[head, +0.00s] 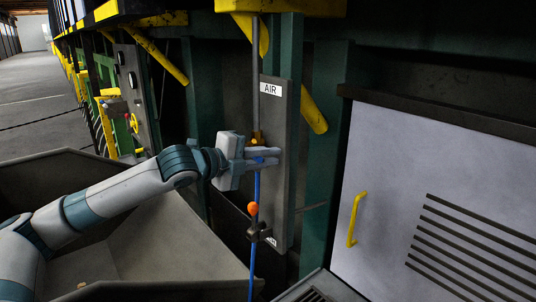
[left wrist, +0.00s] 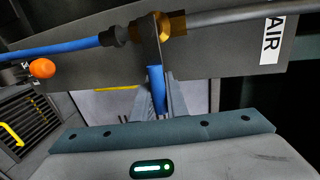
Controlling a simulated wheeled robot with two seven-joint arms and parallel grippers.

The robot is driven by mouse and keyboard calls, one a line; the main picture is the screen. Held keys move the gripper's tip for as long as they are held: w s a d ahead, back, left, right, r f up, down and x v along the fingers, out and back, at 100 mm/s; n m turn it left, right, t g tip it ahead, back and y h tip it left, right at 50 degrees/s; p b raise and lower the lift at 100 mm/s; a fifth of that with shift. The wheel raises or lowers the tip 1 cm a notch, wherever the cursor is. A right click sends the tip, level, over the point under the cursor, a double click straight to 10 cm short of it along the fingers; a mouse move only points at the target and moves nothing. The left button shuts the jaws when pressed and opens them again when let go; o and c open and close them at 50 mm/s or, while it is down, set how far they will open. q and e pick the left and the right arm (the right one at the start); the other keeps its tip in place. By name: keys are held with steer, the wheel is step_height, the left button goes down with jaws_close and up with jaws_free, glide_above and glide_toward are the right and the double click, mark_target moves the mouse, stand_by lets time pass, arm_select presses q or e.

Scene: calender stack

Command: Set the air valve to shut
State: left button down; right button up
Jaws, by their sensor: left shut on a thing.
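The air valve has a brass body (head: 257,141) on a vertical pipe in front of the grey panel labelled AIR (head: 272,110). In the left wrist view the brass body (left wrist: 168,24) is at the top, with a flat metal lever running down from it, crosswise to the pipe. The lever ends in a blue grip (left wrist: 156,78). My left gripper (head: 264,156) is shut on this blue grip, just below the brass body in the head view. The fingers partly hide the grip. My right gripper is in neither view.
A blue hose (head: 256,188) runs down below the valve. An orange ball (head: 252,208) and a dark fitting sit lower on the panel. A grey cabinet (head: 390,180) with a yellow handle (head: 355,218) stands right. A grey bin (head: 190,240) lies under my left arm.

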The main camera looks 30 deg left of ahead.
arm_select(q)
steer(key=shift+f, duration=0.1)
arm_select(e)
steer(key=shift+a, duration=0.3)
arm_select(q)
steer(key=c, duration=2)
jaws_free()
steer(key=shift+w, duration=0.15)
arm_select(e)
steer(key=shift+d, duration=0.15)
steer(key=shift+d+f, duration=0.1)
